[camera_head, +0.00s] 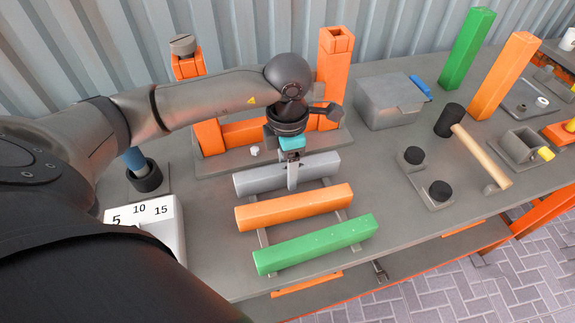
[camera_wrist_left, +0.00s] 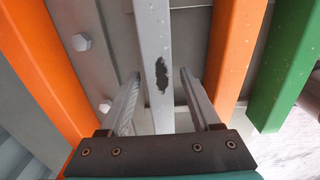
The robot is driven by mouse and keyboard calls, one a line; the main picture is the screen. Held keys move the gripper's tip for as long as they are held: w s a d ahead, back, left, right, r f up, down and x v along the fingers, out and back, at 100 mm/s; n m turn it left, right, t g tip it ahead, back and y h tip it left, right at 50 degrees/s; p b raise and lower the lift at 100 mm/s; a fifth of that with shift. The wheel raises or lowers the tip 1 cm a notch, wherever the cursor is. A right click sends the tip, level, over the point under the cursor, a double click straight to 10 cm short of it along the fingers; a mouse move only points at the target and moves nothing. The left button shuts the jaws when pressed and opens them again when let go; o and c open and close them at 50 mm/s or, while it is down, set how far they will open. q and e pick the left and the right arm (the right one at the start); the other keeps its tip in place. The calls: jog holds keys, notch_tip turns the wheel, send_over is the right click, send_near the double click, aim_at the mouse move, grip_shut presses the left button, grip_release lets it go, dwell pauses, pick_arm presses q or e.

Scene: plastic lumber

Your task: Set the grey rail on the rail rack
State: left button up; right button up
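The grey rail (camera_head: 320,167) lies lengthwise behind an orange rail (camera_head: 295,207) and a green rail (camera_head: 316,244), all roughly parallel. Two thin grey bars of the rail rack (camera_head: 262,237) show between and under the rails. My left gripper (camera_head: 292,183) points down over the middle of the grey rail. In the left wrist view the grey rail (camera_wrist_left: 155,40), with a dark worn patch, runs between the two fingers (camera_wrist_left: 162,80). The fingers are apart, with a gap on each side of the rail. My right gripper is not in view.
An orange frame with upright posts (camera_head: 333,75) stands just behind the grey rail. A grey box (camera_head: 388,102), a mallet (camera_head: 480,150) and a plate with black knobs (camera_head: 428,178) are to the right. A white numbered block (camera_head: 148,220) stands at left.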

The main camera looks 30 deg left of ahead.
pick_arm(q)
jog(key=shift+r, duration=0.15)
notch_tip(320, 180, up, 12)
jog(key=p, duration=0.2)
dwell(0.4)
